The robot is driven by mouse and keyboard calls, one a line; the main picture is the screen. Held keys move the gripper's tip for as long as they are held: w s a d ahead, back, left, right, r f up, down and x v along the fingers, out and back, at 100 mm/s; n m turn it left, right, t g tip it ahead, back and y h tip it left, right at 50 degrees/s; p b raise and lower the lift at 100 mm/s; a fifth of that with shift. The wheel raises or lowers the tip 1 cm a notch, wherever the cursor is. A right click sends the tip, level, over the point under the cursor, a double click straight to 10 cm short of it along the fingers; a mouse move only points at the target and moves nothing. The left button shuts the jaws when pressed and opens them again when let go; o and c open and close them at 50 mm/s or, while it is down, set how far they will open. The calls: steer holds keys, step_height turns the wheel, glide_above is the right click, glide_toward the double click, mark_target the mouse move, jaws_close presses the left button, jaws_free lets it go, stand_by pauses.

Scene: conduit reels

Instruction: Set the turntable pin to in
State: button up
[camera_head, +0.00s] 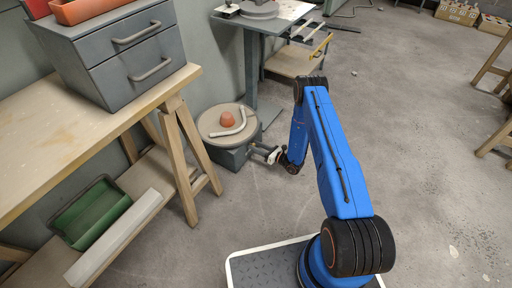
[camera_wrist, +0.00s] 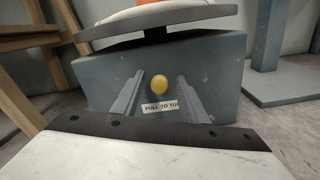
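The turntable is a round beige disc (camera_head: 212,120) on a grey box base (camera_wrist: 222,70), standing on the floor. The pin shows in the wrist view as a round yellow knob (camera_wrist: 159,84) on the front face of the base. A white label (camera_wrist: 158,106) below it reads "PULL TO TU…", its right end hidden by a finger. My gripper (camera_wrist: 160,77) is open, its grey fingers left and right of the knob, with a gap on each side. In the head view my gripper (camera_head: 270,154) is at the base's right side. How far the knob sticks out I cannot tell.
An orange dome (camera_head: 227,119) and a curved pale conduit piece (camera_head: 231,131) are on the disc. A wooden workbench (camera_head: 60,135) with a grey drawer unit (camera_head: 130,50) stands to the left. A grey stand (camera_head: 250,65) rises behind. Open floor (camera_head: 420,150) lies to the right.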

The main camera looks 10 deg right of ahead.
steer(key=v, duration=1.7)
steer(key=shift+s, duration=0.2)
steer(key=shift+d+r, duration=0.1)
steer(key=shift+d, duration=0.1)
